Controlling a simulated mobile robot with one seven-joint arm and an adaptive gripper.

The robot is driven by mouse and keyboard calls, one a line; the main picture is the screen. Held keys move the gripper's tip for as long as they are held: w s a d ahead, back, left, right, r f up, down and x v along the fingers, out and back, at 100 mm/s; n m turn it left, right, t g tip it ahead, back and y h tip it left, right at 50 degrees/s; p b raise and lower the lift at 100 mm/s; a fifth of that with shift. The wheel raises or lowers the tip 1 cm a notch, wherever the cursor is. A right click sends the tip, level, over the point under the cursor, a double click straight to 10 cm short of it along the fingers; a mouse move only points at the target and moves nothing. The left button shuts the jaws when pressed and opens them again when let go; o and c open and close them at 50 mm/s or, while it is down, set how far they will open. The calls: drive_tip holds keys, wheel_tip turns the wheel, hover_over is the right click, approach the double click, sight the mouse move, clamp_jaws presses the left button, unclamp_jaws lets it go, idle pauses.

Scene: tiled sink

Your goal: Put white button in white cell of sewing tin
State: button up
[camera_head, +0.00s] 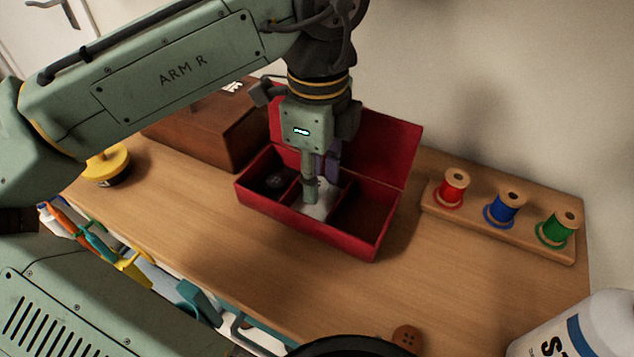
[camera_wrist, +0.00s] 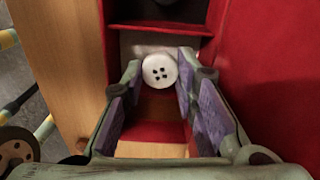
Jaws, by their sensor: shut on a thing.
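The red sewing tin (camera_head: 310,232) stands open on the wooden table, its lid raised at the back. It has a dark left cell, a white middle cell (camera_head: 319,207) and a brown right cell (camera_head: 362,212). My gripper (camera_head: 311,196) points down at the white cell. In the wrist view its fingertips (camera_wrist: 159,72) are shut on the white button (camera_wrist: 160,71), with the pale cell floor (camera_wrist: 135,42) just beyond it. The button is hidden in the head view, and I cannot tell whether it touches the cell floor.
A dark button (camera_head: 275,181) lies in the left cell. A brown button (camera_head: 407,338) lies on the table in front. A spool rack (camera_head: 500,222) is at the right, a brown box (camera_head: 205,128) behind the tin. A white bottle (camera_head: 585,330) stands front right.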

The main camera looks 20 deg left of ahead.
drive_tip(key=shift+f, duration=1.3)
drive_tip(key=shift+f, duration=0.2)
drive_tip(key=o, duration=0.8)
drive_tip(key=shift+r, duration=0.1)
wheel_tip(320, 180, up, 8)
drive_tip(key=shift+f, duration=0.15)
